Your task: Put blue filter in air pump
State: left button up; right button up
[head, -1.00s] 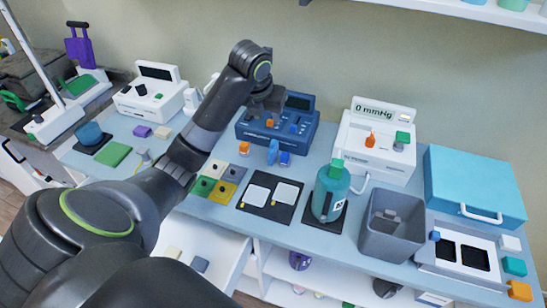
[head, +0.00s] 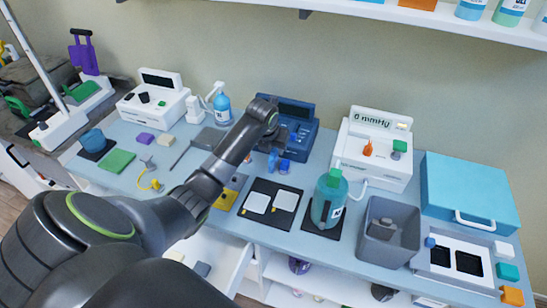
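Small blue pieces, one of them a block (head: 284,166), sit on the counter in front of a dark blue machine (head: 302,128); I cannot tell which is the blue filter. A smaller blue piece (head: 430,242) is at the tray on the right. A white machine (head: 362,160) with a "0 mmHg" display, an orange knob and a green piece stands right of the blue machine; which one is the air pump is not clear. My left gripper (head: 272,138) is at the blue machine's front left, low above the blue pieces. Its fingers are mostly hidden by my arm. My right gripper is not in view.
A teal bottle (head: 328,197) stands on a black mat beside a grey bin (head: 390,230). A black board (head: 270,204) with two white pads lies left of the bottle. A teal case (head: 470,190) is at right. A shelf (head: 440,18) overhangs the back.

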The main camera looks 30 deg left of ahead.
pick_arm(q)
jog(key=shift+w+f, duration=0.15)
jog(key=shift+f, duration=0.25)
grip_shut()
